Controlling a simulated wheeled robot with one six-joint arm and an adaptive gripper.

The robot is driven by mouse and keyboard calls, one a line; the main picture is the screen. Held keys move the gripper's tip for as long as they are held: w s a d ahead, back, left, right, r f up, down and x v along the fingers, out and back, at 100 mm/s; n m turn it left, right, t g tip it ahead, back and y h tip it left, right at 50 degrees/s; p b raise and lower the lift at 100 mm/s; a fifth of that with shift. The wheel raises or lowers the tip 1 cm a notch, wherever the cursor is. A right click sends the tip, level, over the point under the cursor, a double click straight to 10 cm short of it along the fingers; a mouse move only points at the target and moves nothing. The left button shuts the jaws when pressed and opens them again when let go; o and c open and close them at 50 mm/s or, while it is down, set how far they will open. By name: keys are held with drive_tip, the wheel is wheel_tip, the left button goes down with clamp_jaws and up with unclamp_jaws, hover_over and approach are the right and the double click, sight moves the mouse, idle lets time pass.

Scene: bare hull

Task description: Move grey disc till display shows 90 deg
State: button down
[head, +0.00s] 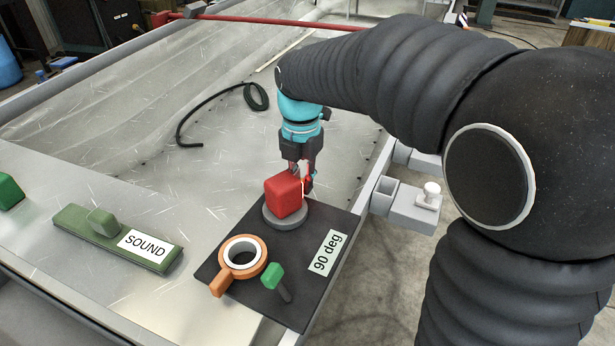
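The grey disc (286,222) lies on a black panel (241,290), with a red block (284,197) standing on top of it. The display (328,253) at the panel's right side reads "90 deg". My gripper (301,180) points down at the back right of the red block, very close to it. The block hides part of the fingertips, so I cannot tell whether they touch or grip it.
An orange ring with a handle (258,244) and a green-tipped lever (272,276) sit on the panel's near part. A green "SOUND" slider (105,224) is to the left. A black hose (185,126) lies behind on bare metal.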

drive_tip(key=shift+s+f, duration=0.15)
drive_tip(key=shift+s, duration=0.05)
drive_tip(key=c, duration=1.1)
unclamp_jaws()
drive_tip(key=shift+a, duration=0.2)
drive_tip(key=shift+d, duration=0.1)
drive_tip(key=shift+w, duration=0.1)
drive_tip(key=shift+r, duration=0.2)
drive_tip(key=shift+r, duration=0.25)
wheel_tip(320, 180, up, 11)
drive_tip(key=shift+r, duration=0.15)
